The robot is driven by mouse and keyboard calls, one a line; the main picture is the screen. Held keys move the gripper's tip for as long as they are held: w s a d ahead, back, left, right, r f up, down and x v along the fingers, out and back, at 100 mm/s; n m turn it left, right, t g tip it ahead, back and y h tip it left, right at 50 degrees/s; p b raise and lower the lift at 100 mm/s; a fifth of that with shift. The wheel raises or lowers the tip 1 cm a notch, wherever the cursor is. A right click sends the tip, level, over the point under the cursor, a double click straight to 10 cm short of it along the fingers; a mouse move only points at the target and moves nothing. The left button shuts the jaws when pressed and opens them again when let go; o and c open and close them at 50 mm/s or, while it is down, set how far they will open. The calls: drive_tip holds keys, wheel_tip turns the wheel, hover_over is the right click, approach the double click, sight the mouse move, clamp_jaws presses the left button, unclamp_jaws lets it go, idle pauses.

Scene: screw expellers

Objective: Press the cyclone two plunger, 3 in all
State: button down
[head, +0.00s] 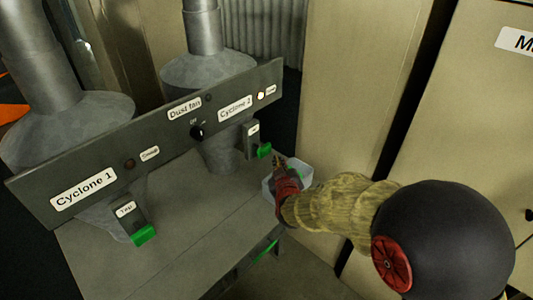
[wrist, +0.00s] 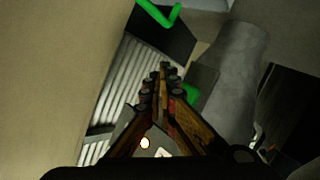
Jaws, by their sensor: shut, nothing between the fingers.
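The Cyclone 2 label (head: 235,108) is on the right part of the grey panel. Below it hangs a small grey box with a small white label, and a green plunger (head: 264,150) sticks out at its lower end. My gripper (head: 279,161) is shut and empty, its tips just right of and slightly below that green piece. In the wrist view my gripper (wrist: 163,72) points up the picture, and a green piece (wrist: 191,95) shows just right of the fingers, partly hidden. I cannot tell whether they touch. A white lamp (head: 261,95) beside Cyclone 2 is lit.
A similar green-ended piece (head: 144,234) hangs under the Cyclone 1 label (head: 83,188). A Dust fan knob (head: 197,132) sits mid-panel. A pale translucent bin (head: 302,176) is by my gripper. Beige cabinets (head: 355,80) stand close on the right. The grey top before the panel is clear.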

drive_tip(key=shift+s+d, duration=0.9)
drive_tip(key=shift+d, duration=0.25)
